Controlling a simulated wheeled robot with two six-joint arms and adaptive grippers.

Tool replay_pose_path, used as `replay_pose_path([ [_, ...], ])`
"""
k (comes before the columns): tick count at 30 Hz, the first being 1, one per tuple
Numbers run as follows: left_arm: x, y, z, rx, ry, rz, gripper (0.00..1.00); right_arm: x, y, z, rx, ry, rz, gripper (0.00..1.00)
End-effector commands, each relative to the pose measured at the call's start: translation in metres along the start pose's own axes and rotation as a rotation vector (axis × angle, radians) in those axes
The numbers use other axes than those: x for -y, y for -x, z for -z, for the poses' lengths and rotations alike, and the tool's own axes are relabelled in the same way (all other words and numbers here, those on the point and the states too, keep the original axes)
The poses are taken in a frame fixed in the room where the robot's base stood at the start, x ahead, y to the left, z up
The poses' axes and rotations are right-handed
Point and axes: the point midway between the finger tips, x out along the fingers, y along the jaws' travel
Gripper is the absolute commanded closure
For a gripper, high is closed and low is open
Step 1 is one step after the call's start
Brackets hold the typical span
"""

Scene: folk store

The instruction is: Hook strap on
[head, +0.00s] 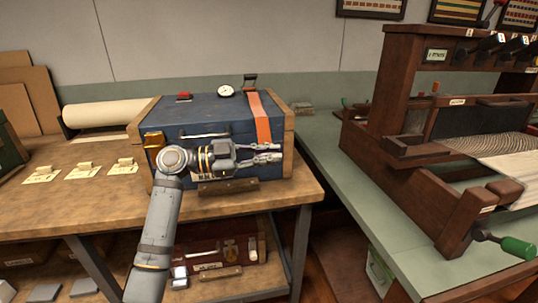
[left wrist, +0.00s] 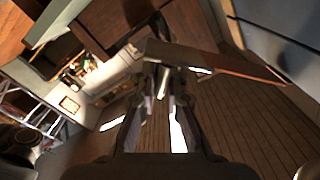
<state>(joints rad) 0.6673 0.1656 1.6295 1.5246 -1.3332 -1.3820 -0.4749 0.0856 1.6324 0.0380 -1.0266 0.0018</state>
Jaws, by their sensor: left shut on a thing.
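A blue chest (head: 215,118) with wooden ends stands on the wooden bench. An orange strap (head: 262,118) runs over its lid near the right end and hangs down the front. My left gripper (head: 275,152) is in front of the chest, at the strap's lower end, pointing right. It is shut on the strap's end. In the left wrist view, the strap (left wrist: 235,64) shows as a flat strip with an orange edge, crossing the fingertips (left wrist: 165,80). Any hook or catch there is hidden or too small to tell. My right gripper is not in view.
A dial gauge (head: 226,91) and a small red block (head: 184,96) sit on the lid. A paper roll (head: 105,112) and several cards lie left. A wooden loom (head: 400,120) stands on the green bench at right. A dark red case (head: 215,255) is on the lower shelf.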

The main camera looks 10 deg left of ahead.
Motion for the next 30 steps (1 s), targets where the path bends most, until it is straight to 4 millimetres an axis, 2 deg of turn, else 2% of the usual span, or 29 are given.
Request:
replay_pose_path([
  [4, -0.003, 0.000, -0.003, 0.002, 0.007, -0.009, 1.00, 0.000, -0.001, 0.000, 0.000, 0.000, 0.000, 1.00],
  [5, -0.003, 0.000, -0.003, 0.002, 0.007, -0.009, 0.85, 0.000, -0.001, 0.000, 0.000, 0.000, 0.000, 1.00],
  [9, -0.003, 0.000, -0.002, 0.002, 0.005, -0.007, 0.68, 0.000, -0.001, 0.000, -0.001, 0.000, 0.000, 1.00],
  [19, -0.001, 0.004, -0.001, 0.003, 0.002, -0.004, 0.68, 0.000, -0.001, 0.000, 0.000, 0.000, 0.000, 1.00],
  [23, -0.001, 0.025, -0.003, 0.008, 0.002, -0.004, 0.68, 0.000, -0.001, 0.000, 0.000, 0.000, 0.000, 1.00],
  [30, -0.001, 0.084, -0.003, 0.010, 0.004, -0.005, 0.68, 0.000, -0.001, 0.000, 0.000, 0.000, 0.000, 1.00],
])
